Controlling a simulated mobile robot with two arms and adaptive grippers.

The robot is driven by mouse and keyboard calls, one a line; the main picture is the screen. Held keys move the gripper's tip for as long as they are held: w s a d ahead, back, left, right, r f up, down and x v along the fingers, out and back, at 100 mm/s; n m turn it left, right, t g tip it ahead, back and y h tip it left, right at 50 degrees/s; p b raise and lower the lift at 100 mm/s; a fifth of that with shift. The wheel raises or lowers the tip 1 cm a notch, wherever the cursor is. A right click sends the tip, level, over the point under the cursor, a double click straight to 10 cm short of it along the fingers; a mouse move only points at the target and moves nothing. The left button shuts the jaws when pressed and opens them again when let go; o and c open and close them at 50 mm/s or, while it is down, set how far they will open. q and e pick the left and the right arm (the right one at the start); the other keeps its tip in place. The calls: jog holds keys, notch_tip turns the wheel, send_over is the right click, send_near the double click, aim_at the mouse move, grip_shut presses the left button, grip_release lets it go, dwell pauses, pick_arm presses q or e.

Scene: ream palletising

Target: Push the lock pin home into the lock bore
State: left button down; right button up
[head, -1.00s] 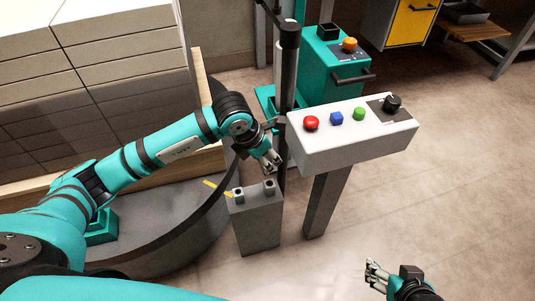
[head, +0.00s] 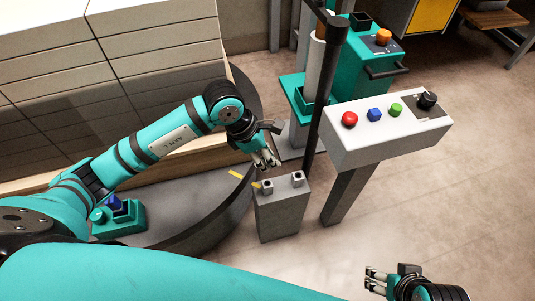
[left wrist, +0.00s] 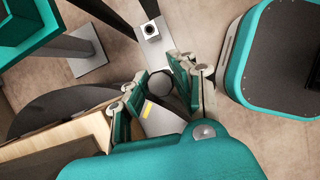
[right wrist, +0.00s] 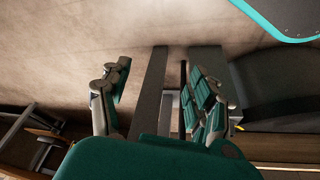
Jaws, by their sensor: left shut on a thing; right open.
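My left gripper (head: 267,162) hangs fingers down just above the left block (head: 267,187) on top of a grey post (head: 281,215). In the left wrist view its fingers are shut on a grey, round-ended piece, apparently the lock pin (left wrist: 162,84). The pin is too small to make out in the head view. A second block (head: 298,179) stands to the right on the post; its dark hole shows in the left wrist view (left wrist: 152,31). The left block's bore is hidden there by the pin and fingers. My right gripper (head: 374,280) is open and empty, low at right.
A white control box (head: 385,138) with coloured buttons stands on a pedestal right of the post. A dark upright pole (head: 320,95) rises behind the post. The round grey turntable (head: 195,215) with a yellow mark lies to the left.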

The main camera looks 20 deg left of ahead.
pick_arm(q)
notch_tip(320, 180, down, 3)
jog(key=shift+r+b, duration=0.15)
jog(key=shift+b, duration=0.8)
jog(key=shift+f+b, duration=0.7)
jog(key=shift+f, duration=0.35)
jog(key=shift+f+b, duration=0.25)
jog(key=shift+b, duration=0.1)
pick_arm(e)
jog(key=w+a+r+t+y, duration=0.1)
jog(key=w+a+r+t, duration=0.1)
jog(key=w, duration=0.4)
jog(key=w+a+r+t+y, duration=0.1)
jog(key=w+a+r+t, duration=0.1)
jog(key=w+t, duration=0.4)
jog(key=shift+w+a+r, duration=0.2)
jog(key=shift+r, duration=0.7)
jog(key=shift+w+a+r+t, duration=0.15)
jog(key=shift+w+r+t, duration=0.1)
jog(key=shift+r+t, duration=0.05)
jog(key=shift+w+r+t+y, duration=0.3)
jog(key=shift+r, duration=0.15)
jog(key=shift+s+a+f, duration=0.1)
jog(key=shift+s+f, duration=0.05)
jog(key=shift+f, duration=0.05)
jog(key=shift+r+n, duration=0.25)
jog(key=shift+n, duration=0.05)
